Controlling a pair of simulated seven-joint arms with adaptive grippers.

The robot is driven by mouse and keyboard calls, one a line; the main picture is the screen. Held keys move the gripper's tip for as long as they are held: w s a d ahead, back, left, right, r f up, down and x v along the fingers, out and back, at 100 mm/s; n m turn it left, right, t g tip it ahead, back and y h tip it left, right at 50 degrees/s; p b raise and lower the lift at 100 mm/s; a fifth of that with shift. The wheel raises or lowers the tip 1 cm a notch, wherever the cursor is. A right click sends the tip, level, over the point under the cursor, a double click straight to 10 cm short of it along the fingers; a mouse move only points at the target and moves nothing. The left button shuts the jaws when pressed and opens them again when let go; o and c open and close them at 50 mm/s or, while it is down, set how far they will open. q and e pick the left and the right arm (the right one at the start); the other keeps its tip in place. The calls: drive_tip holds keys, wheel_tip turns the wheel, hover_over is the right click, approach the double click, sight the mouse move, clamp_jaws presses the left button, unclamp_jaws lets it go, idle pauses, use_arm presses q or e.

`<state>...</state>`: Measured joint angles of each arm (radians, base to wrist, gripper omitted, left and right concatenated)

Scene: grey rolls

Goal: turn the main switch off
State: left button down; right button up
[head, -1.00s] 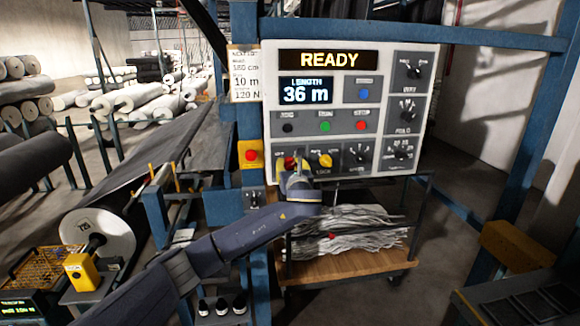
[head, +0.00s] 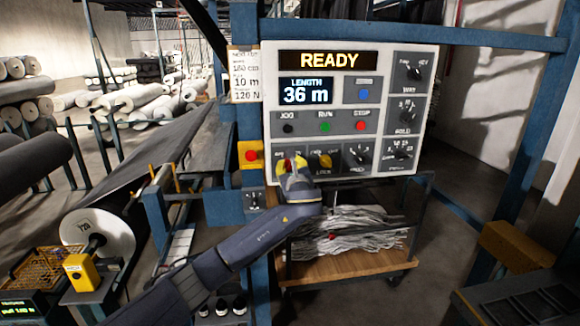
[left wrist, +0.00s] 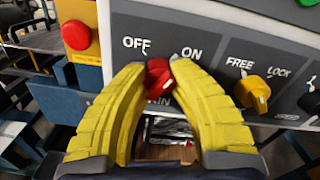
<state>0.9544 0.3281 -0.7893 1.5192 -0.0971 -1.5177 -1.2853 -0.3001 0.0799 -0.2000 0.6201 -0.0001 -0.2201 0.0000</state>
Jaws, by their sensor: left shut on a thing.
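The main switch is a red knob (left wrist: 158,77) under the OFF and ON labels, low on the grey control panel (head: 440,60). In the left wrist view the yellow fingers of my left gripper (left wrist: 158,70) are shut on it, one fingertip at each side. The fingers hide part of the knob, and I cannot tell clearly which label it points to. In the head view my left gripper (head: 291,163) covers the panel's lower left corner. The READY display (head: 329,60) is lit. My right gripper is not in view.
A yellow FREE/LOCK knob (left wrist: 252,93) sits close to the right of the red knob. A red button on a yellow box (head: 250,156) is left of the panel. A cart (head: 345,268) with pale material stands below.

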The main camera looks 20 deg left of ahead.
use_arm(q)
drive_tip(key=n, duration=0.4)
drive_tip(key=shift+d+f+n, duration=0.1)
drive_tip(key=shift+f+n, duration=0.2)
drive_tip(key=shift+f, duration=0.05)
drive_tip(key=n, duration=0.3)
drive_tip(key=shift+n, duration=0.4)
drive_tip(key=n, duration=0.3)
drive_tip(key=shift+d, duration=0.1)
drive_tip(key=shift+r+n, duration=0.15)
drive_tip(key=shift+n, duration=1.35)
drive_tip(key=shift+r, duration=0.1)
drive_tip(key=c, duration=1.3)
unclamp_jaws()
drive_tip(key=shift+w+d, duration=0.1)
drive_tip(key=shift+c, duration=0.2)
drive_tip(key=o, duration=0.4)
drive_tip(key=shift+r, duration=0.1)
